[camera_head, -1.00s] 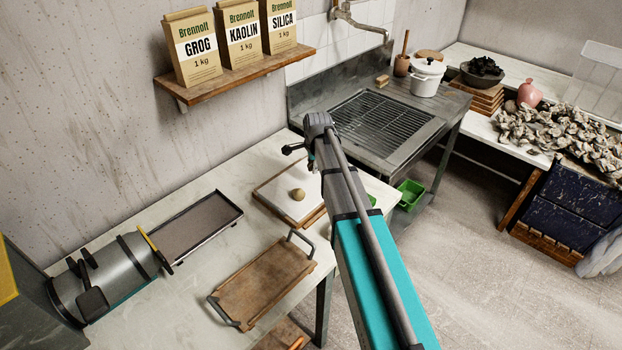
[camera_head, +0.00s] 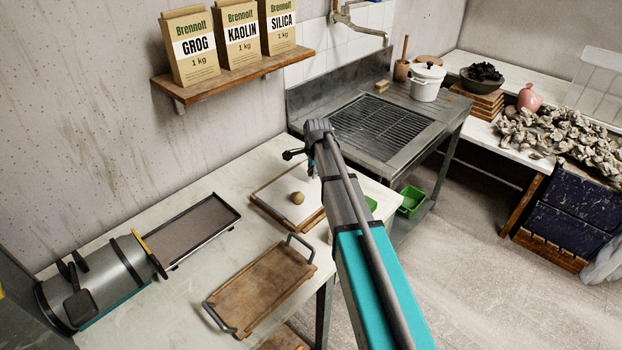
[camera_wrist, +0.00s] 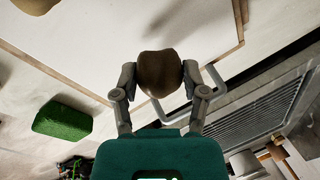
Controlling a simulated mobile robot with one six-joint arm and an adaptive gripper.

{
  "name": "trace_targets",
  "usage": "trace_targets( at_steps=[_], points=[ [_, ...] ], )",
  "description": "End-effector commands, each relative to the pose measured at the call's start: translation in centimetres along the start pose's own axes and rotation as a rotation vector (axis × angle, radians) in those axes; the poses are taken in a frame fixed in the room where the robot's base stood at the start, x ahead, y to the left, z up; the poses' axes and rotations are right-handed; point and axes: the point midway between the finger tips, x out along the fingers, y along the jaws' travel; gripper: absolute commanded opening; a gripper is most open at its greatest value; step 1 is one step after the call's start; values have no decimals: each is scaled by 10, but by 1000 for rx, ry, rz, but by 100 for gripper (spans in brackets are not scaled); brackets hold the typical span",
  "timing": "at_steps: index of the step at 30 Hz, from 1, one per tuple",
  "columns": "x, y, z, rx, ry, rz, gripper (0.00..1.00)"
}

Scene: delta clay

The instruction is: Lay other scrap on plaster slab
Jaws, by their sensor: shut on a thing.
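The plaster slab (camera_head: 272,197) is a white board with a wooden edge on the pale table; it also fills the upper part of the wrist view (camera_wrist: 130,35). One tan clay scrap (camera_head: 297,198) lies on it, and a similar lump shows at the top left of the wrist view (camera_wrist: 36,4). My gripper (camera_wrist: 160,80) is shut on a brown rounded clay scrap (camera_wrist: 160,70), with a finger on each side. The held scrap overlaps the slab's near edge in the wrist view; its height above the slab is unclear. In the head view my arm hides the fingers.
A brown tray with handles (camera_head: 262,290) lies in front of the slab. A dark-rimmed tray (camera_head: 195,232) and a grey cylindrical machine (camera_head: 100,285) are at left. A green block (camera_wrist: 62,120) lies beside the slab. A metal sink with a grate (camera_head: 385,125) stands behind, right.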

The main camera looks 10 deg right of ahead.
Motion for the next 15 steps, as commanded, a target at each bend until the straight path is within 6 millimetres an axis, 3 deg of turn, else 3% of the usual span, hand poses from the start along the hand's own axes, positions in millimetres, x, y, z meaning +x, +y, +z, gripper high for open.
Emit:
trace_targets(
  at_steps=[6,15],
  points=[
    [22,6,1,0,0,0,0],
    [28,7,1,-1,0,0,0]
  ],
)
